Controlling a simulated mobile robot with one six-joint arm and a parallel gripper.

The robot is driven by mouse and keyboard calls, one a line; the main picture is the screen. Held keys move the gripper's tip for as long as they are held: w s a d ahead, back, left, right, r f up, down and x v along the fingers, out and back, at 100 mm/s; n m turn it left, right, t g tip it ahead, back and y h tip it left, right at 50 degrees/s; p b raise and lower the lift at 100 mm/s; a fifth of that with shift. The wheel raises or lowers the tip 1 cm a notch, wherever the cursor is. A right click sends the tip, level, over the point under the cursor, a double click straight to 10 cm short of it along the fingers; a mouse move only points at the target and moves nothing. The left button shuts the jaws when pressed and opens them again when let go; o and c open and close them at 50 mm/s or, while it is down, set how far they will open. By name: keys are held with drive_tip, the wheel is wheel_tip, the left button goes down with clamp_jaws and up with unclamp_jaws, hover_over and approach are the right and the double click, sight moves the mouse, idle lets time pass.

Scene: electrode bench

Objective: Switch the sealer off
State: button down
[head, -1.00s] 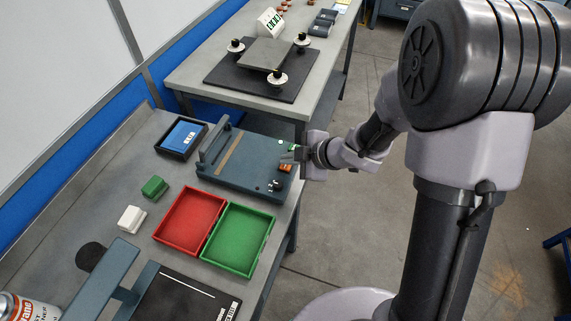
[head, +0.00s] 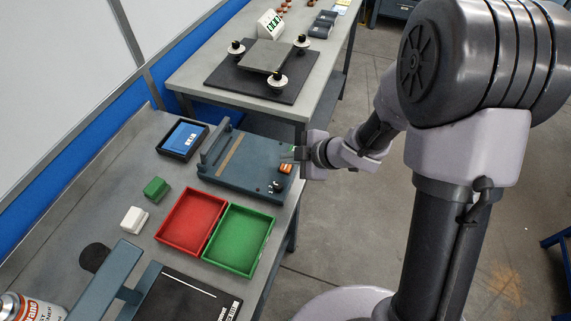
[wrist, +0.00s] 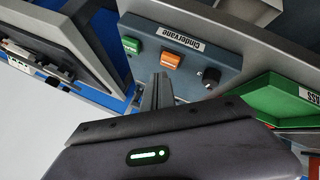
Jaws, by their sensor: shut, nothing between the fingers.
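The sealer (head: 240,172) is a blue-grey machine on the near bench, with a long bar along its far left side. Its front panel shows close in the wrist view (wrist: 190,42), with a green switch (wrist: 130,45), an orange switch (wrist: 172,60) and a black knob (wrist: 211,77). Fingers partly hide the green switch in the head view.
A red tray (head: 162,238) and a green tray (head: 247,272) lie in front of the sealer. Small green (head: 156,188) and white (head: 133,217) blocks sit to the left. Another bench (head: 185,82) stands behind.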

sight(289, 168)
wheel_tip(289, 168, up, 6)
drive_tip(key=p, duration=0.6)
drive_tip(key=d+r+m+t+h, duration=0.4)
drive_tip(key=d+r+m+h, duration=0.3)
drive_tip(key=d+r+m, duration=0.65)
drive_tip(key=s+d+r+m+g+h, duration=0.1)
drive_tip(key=s+r+m, duration=0.2)
drive_tip(key=s, duration=0.4)
drive_tip(key=s+r+m+g, duration=0.1)
drive_tip(key=s+r+m, duration=0.25)
drive_tip(key=s, duration=0.35)
drive_tip(key=s+a+m+g+y, duration=0.1)
drive_tip(key=s+a+m+y, duration=0.1)
drive_tip(key=s+a, duration=0.3)
drive_tip(key=s+m, duration=0.1)
drive_tip(key=s, duration=0.2)
drive_tip(key=shift+s+a+m+g+y, duration=0.15)
drive_tip(key=shift+s+m+g+y, duration=0.15)
drive_tip(key=shift+m+g+y, duration=0.1)
